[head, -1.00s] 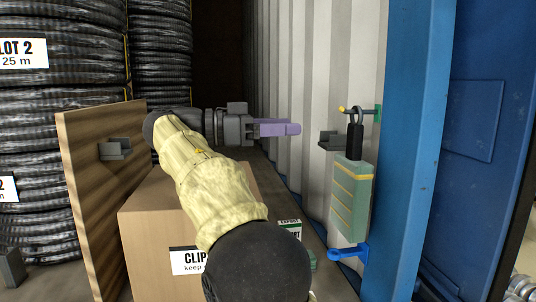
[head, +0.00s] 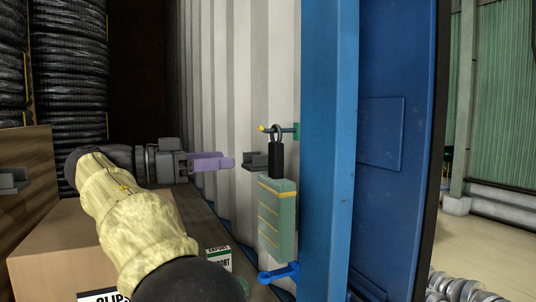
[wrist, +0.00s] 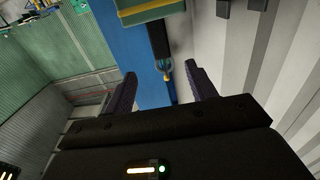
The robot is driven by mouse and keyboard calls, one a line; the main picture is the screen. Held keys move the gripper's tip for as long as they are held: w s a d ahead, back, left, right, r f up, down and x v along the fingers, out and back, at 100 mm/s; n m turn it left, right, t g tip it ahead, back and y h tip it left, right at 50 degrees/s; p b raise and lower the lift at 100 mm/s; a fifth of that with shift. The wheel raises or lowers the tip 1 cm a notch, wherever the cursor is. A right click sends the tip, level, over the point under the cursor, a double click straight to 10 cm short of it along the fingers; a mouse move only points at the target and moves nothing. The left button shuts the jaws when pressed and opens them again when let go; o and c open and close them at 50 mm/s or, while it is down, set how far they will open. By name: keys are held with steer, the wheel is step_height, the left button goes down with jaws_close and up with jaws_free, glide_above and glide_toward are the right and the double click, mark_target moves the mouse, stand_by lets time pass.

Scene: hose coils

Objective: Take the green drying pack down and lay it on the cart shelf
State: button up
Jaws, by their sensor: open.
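The green drying pack (head: 277,215) with yellow bands hangs by a black strap (head: 276,158) from a hook (head: 280,130) on the container wall, beside the blue post. My gripper (head: 232,162) is left of the strap in the head view, open and empty, apart from the pack. In the wrist view the strap (wrist: 157,40) and part of the pack (wrist: 150,10) show at the top, beyond the two dark fingers (wrist: 160,85).
The blue post (head: 328,150) stands just right of the pack. A grey bracket (head: 254,160) sits beside the strap, and a blue hook (head: 280,272) is below the pack. A cardboard box (head: 60,245) stands at the left. Open floor (head: 490,235) shows at the right.

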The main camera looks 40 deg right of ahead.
mark_target(271, 155)
steer(key=p+x, duration=0.5)
steer(key=x, duration=0.8)
steer(key=shift+s+d+r, duration=0.1)
steer(key=shift+s+d, duration=0.1)
steer(key=shift+d, duration=0.3)
steer(key=shift+c, duration=0.3)
jaws_close()
